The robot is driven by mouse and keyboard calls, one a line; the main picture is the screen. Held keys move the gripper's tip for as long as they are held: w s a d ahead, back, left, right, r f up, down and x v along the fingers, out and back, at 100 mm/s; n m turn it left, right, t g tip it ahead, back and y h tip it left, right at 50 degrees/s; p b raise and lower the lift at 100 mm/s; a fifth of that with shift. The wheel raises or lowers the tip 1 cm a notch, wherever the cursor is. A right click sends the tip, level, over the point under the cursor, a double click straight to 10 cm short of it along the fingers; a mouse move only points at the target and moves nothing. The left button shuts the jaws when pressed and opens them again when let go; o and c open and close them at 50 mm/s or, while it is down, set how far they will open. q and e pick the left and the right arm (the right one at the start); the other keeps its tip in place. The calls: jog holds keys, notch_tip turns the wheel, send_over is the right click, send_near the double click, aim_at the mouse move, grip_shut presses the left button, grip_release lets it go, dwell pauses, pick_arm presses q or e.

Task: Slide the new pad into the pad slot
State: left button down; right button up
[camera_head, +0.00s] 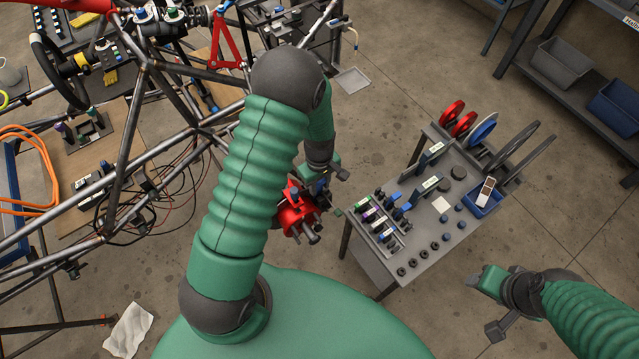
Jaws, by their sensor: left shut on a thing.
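My left arm reaches down across the middle of the view, and its gripper (321,186) is at the red caliper (296,218). The gripper is shut on what looks like the new pad, a small dark and blue piece mostly hidden by the hand and wrist. The pad slot in the caliper is hidden, so I cannot tell whether the pad is inside it, touching it or just beside it. My right gripper (478,283) is at the lower right, over bare floor, apart from the caliper. Its jaw opening is not clear.
A grey parts table (425,238) stands right of the caliper, carrying several small parts, discs and a blue bin (484,200). The tube chassis (150,80), with loose cables, fills the left. A shelf with bins (561,62) is at the upper right.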

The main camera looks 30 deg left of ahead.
pick_arm(q)
jog(key=shift+f, duration=0.1)
dwell(0.4)
jog(key=shift+f+b, duration=0.5)
jog(key=shift+f, duration=0.15)
jog(key=shift+p, duration=0.35)
dwell(0.6)
jog(key=shift+f, duration=0.1)
jog(key=shift+f, duration=0.15)
dwell(0.4)
